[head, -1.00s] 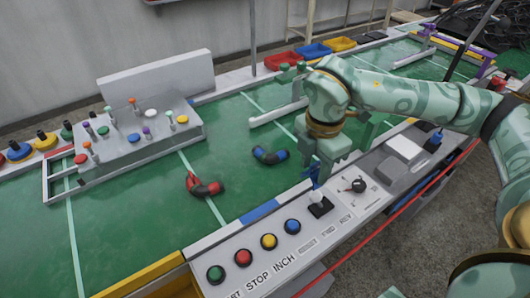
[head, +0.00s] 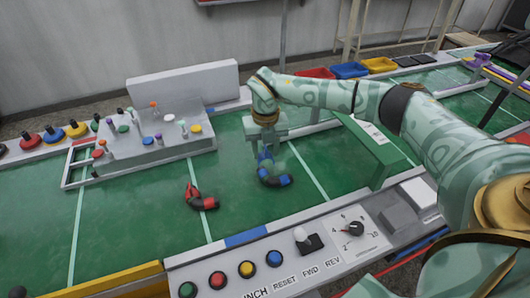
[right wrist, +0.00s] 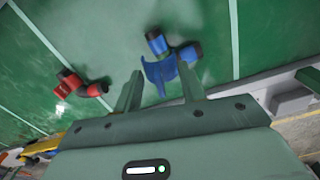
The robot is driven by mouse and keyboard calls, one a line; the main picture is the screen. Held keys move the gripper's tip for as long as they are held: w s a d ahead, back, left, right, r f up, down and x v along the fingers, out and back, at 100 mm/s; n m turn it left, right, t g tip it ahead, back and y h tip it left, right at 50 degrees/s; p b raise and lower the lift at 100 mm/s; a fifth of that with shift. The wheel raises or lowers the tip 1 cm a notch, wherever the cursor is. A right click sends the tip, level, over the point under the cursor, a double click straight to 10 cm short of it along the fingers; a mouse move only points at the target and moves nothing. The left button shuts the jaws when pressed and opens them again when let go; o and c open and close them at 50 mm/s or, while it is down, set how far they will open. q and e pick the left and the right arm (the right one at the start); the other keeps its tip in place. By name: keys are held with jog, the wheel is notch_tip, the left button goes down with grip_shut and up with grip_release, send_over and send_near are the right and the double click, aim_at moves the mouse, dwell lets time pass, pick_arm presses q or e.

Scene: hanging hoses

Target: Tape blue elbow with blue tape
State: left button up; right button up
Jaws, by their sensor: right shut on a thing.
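The blue elbow (head: 274,181), a short dark bent hose with blue ends, lies on the green belt in the middle of the head view. It also shows beyond my fingers in the right wrist view (right wrist: 191,53). My right gripper (head: 266,150) is directly above it, fingers pointing down. It is shut on a blue piece, which I take for the blue tape (right wrist: 160,72), between the fingertips in the right wrist view. The tape overlaps the elbow in both views; I cannot tell whether they touch. My left gripper is out of view.
A red elbow (head: 201,203) lies on the belt to the left. A grey peg board (head: 160,150) stands behind it. A panel with coloured buttons (head: 247,269) and a dial runs along the front edge. A green block (head: 375,155) is to the right. Coloured bins (head: 350,70) stand at the back.

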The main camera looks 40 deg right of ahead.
aim_at(264, 154)
jog(key=shift+w+n, duration=0.2)
jog(key=shift+n, duration=0.4)
jog(key=shift+a+n, duration=0.1)
jog(key=shift+n, duration=0.5)
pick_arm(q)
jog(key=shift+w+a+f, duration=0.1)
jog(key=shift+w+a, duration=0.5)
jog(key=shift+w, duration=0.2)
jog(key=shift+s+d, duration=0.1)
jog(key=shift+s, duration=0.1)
pick_arm(e)
jog(key=shift+r, duration=0.1)
jog(key=shift+p, duration=0.35)
jog(key=shift+f+b, duration=0.65)
jog(key=shift+f, duration=1.05)
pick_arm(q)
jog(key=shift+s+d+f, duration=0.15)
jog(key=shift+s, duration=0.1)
pick_arm(e)
jog(key=shift+f, duration=0.3)
pick_arm(q)
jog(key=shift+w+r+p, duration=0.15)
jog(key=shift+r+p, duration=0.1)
jog(key=shift+p, duration=0.1)
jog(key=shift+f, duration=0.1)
pick_arm(e)
jog(key=shift+f, duration=0.3)
